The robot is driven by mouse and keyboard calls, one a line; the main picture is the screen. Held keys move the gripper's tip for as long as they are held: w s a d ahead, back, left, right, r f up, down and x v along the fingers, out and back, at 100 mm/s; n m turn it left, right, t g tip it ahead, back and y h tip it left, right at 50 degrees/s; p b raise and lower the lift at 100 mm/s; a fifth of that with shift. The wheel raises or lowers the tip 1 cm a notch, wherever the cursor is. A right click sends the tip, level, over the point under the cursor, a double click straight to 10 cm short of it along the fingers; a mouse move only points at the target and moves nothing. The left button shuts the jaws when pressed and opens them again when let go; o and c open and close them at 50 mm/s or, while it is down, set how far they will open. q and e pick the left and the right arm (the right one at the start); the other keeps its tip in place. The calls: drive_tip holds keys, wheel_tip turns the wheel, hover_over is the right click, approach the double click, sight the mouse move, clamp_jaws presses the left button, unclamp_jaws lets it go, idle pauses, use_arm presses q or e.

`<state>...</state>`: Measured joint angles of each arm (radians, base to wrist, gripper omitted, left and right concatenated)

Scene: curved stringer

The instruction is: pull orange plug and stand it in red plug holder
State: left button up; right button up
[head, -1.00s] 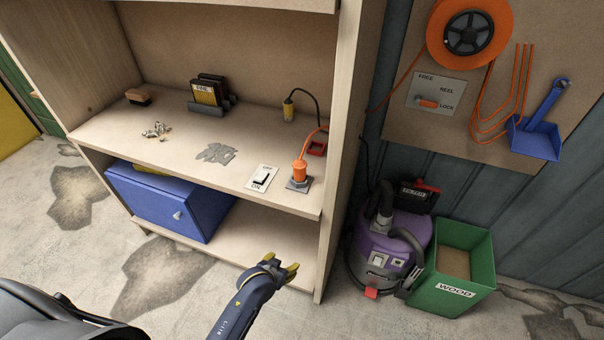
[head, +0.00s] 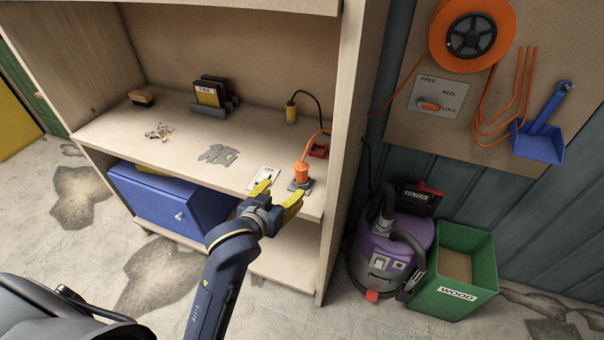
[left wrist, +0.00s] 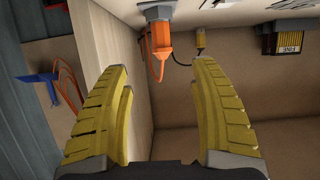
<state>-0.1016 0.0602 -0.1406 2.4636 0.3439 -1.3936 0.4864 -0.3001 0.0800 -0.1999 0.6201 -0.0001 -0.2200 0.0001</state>
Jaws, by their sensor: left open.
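The orange plug (head: 302,173) stands upright in a grey socket (head: 299,187) near the front right of the shelf, its orange cord leading back. The red plug holder (head: 318,150) sits just behind it and looks empty. My left gripper (head: 280,192) is open and empty at the shelf's front edge, just short of the plug and slightly left of it. In the left wrist view, the plug (left wrist: 160,42) shows beyond the gap between the yellow fingers (left wrist: 160,68), not between them. My right gripper is in neither view.
A switch plate (head: 264,174) lies left of the socket, partly hidden by my finger. A yellow plug (head: 290,110) on a black cord stands behind. The cabinet's side wall (head: 346,150) rises close on the right. Screws (head: 158,131) lie farther left.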

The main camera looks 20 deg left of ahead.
sight(299, 172)
use_arm(q)
drive_tip(key=x, duration=1)
drive_tip(key=shift+w+f, duration=0.15)
drive_tip(key=shift+r+x, duration=0.15)
drive_tip(key=shift+x, duration=0.8)
drive_tip(key=shift+r+x, duration=0.15)
drive_tip(key=shift+x, duration=1.65)
drive_tip(key=shift+a, duration=0.1)
drive_tip(key=c, duration=1.3)
drive_tip(key=shift+r, duration=0.1)
drive_tip(key=shift+c, duration=0.2)
clamp_jaws()
